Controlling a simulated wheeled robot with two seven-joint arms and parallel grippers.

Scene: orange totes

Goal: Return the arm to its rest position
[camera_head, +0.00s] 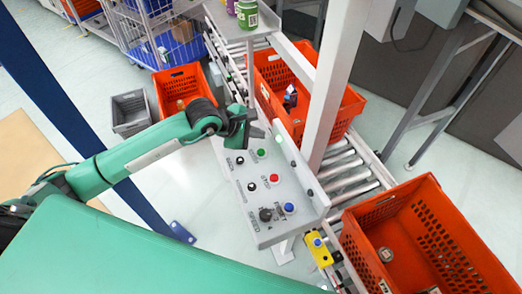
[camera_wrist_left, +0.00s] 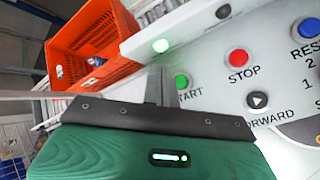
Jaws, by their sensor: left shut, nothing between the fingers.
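My left arm (camera_head: 150,150) is green and reaches in from the left in the head view. Its dark gripper (camera_head: 245,122) is shut and empty, over the upper end of the grey control panel (camera_head: 246,204). In the left wrist view the shut fingers (camera_wrist_left: 160,85) are in front of the panel, close to the lit green START button (camera_wrist_left: 181,81). I cannot tell whether they touch it. The red STOP button (camera_wrist_left: 238,57) is to the right of the fingers. My right gripper is not in view.
An orange tote (camera_head: 352,102) with a few items stands on the roller conveyor (camera_head: 345,172) behind the panel. Another orange tote (camera_head: 355,250) is at lower right. A pale post (camera_head: 333,75) rises beside the panel. An orange tote (camera_head: 168,77) and a grey bin (camera_head: 131,120) stand at left.

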